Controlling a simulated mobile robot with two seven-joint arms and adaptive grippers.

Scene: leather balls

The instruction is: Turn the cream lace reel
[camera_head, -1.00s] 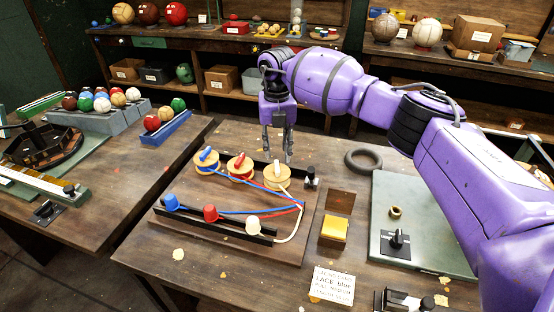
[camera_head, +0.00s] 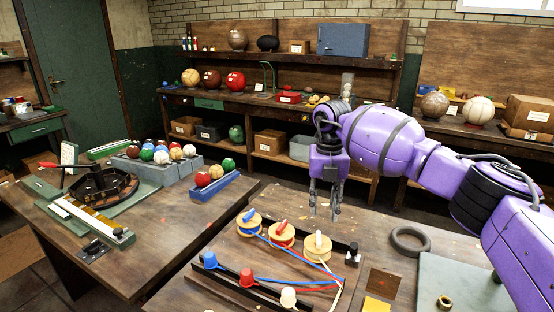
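The cream lace reel (camera_head: 317,251) is a round wooden reel with an upright white handle, at the right end of a row of three on the lace board (camera_head: 222,295). The red reel (camera_head: 282,236) and the blue reel (camera_head: 249,224) sit to its left. Laces run from the reels across the board, and a cream plug (camera_head: 289,297) stands at its front. My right gripper (camera_head: 324,212) points down above and slightly behind the cream reel, apart from it. Its fingers are spread with nothing between them. My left gripper is out of view.
A black ring (camera_head: 410,240) lies right of the board. A small black knob post (camera_head: 352,255) stands close to the cream reel's right. The left table holds ball racks.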

